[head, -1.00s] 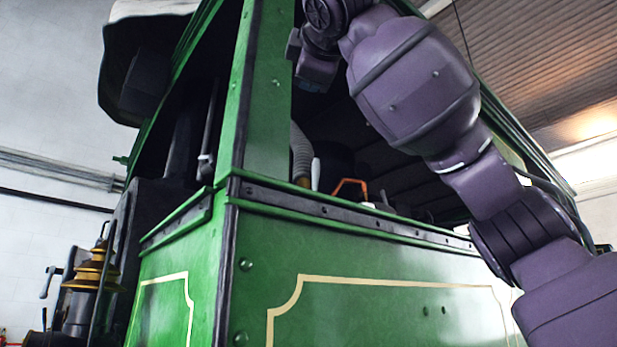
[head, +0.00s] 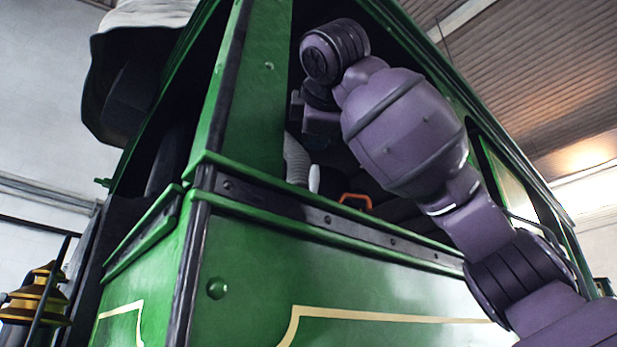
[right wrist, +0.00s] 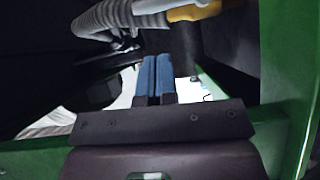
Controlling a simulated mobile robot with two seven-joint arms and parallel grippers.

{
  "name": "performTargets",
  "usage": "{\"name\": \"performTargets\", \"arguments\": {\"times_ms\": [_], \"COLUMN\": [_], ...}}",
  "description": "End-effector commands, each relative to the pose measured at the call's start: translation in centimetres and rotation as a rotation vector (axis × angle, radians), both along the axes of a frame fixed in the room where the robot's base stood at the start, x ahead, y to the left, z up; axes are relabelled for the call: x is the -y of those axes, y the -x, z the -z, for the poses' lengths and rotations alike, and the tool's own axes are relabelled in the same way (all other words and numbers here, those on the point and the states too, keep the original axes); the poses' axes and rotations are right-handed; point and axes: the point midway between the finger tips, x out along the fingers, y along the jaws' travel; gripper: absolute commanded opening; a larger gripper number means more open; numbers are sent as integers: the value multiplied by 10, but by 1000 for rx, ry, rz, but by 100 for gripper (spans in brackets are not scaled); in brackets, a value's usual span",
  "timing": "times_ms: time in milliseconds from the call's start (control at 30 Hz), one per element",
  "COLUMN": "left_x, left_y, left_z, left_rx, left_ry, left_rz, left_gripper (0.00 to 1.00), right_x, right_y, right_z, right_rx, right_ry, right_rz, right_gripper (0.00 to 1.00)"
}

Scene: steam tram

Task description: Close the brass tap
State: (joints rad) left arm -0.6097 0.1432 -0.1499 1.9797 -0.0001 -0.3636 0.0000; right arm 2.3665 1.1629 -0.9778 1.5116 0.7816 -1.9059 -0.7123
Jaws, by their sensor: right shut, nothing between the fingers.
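No thing in view is clearly the brass tap. In the right wrist view, a yellow fitting (right wrist: 195,11) sits at the end of a grey ribbed hose (right wrist: 120,17) at the top; I cannot tell if it belongs to the tap. My right gripper (right wrist: 157,62) shows there with its two blue fingers together and nothing between them, below the fitting and apart from it in the picture. In the head view my right arm reaches into the cab opening, and its fingertips cannot be made out. My left gripper is not in view.
The green cab wall (head: 330,300) of the tram, with a dark riveted rail (head: 290,212), stands in front. A green corner post (head: 255,90) is left of my right arm. An orange handle (head: 356,199) shows inside the opening. A yellow-and-dark ribbed fitting (head: 38,293) stands outside at left.

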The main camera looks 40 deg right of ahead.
Motion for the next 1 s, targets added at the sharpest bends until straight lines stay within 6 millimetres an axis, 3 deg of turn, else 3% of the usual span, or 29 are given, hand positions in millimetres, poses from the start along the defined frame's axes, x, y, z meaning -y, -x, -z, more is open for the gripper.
{"name": "performTargets", "arguments": {"times_ms": [267, 700, 1000], "left_x": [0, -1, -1], "left_y": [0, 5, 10], "left_z": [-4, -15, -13], "left_rx": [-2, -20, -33], "left_ry": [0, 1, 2], "left_rz": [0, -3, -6], "left_gripper": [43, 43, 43], "right_x": [8, 41, 49], "right_y": [-14, -73, -87], "right_z": [0, 3, 5], "right_rx": [-2, -2, 0], "right_ry": [0, -1, -2], "right_rz": [2, 2, 0], "right_gripper": [0, 0, 0]}}
